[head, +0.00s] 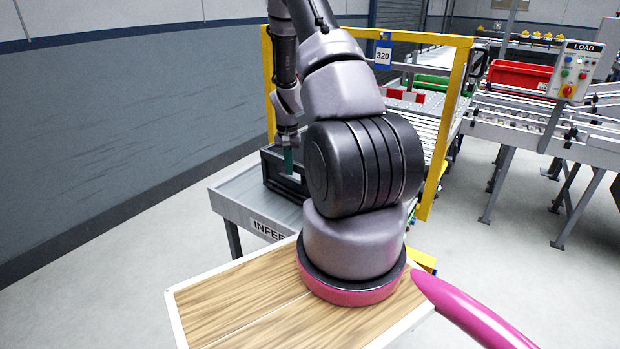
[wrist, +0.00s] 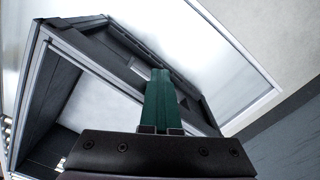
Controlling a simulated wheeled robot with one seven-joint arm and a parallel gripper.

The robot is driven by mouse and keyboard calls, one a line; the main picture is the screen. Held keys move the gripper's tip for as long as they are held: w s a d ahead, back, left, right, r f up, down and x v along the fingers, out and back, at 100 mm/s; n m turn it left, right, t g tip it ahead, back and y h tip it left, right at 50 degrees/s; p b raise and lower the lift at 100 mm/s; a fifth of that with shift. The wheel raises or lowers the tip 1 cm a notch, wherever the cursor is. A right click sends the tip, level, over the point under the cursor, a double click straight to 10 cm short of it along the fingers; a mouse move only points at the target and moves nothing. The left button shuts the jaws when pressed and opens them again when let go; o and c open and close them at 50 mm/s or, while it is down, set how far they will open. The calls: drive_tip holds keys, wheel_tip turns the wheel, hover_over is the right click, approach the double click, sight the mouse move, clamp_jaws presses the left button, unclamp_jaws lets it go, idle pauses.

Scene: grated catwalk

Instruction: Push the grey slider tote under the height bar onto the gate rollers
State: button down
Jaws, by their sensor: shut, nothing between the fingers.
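The dark grey slider tote (head: 270,170) sits on the grey infeed table (head: 236,196), partly hidden behind my arm. In the wrist view its open frame and dark walls (wrist: 88,50) fill the left and middle. My gripper (head: 288,172) points down at the tote with its green fingers shut and empty. In the wrist view the fingers (wrist: 158,75) overlap one tote wall; I cannot tell whether they touch it. The yellow height bar (head: 425,39) spans above the lane beyond the tote, with a blue 320 sign. The gate rollers (head: 428,125) show behind it, partly hidden by my arm.
A roller conveyor (head: 530,118) with a red bin (head: 520,75) and a LOAD control box (head: 577,70) stands at the right. A grey-blue wall (head: 120,110) runs along the left. Open floor lies between the wall and the infeed table.

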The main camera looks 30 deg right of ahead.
drive_tip(key=w+d, duration=0.2)
drive_tip(key=d, duration=0.5)
drive_tip(key=w+d, duration=0.3)
drive_tip(key=d, duration=0.4)
drive_tip(key=shift+w, duration=0.35)
idle(1.2)
drive_tip(key=shift+r, duration=0.1)
wheel_tip(320, 180, up, 8)
idle(0.8)
idle(0.4)
